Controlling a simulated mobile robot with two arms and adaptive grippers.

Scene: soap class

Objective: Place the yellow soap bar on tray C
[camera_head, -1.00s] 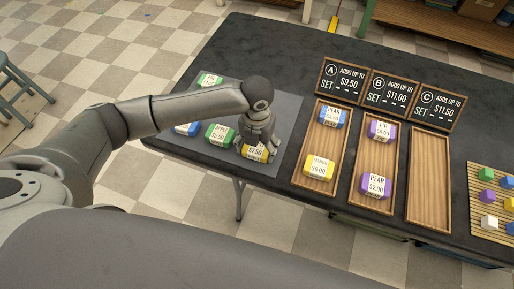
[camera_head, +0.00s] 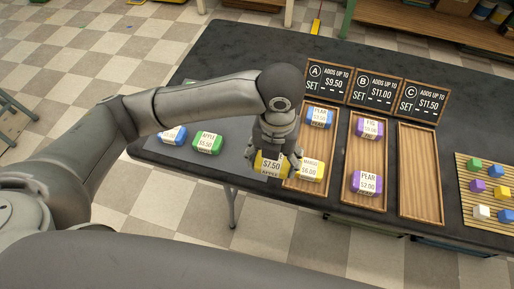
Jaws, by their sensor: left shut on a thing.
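My left gripper (camera_head: 277,160) is shut on a yellow soap bar (camera_head: 269,167) with a $7.50 label, raised above the table near the left edge of tray A. Tray C (camera_head: 420,178) is the empty wooden tray on the right, below the sign C (camera_head: 425,102). My right gripper is not in view.
Tray A (camera_head: 317,202) holds a blue soap (camera_head: 320,116) and a yellow mango soap (camera_head: 311,168). Tray B (camera_head: 367,209) holds two purple soaps (camera_head: 367,181). A green soap (camera_head: 207,143) and a blue soap (camera_head: 172,134) lie at left. Coloured cubes (camera_head: 477,186) stand on a mat at right.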

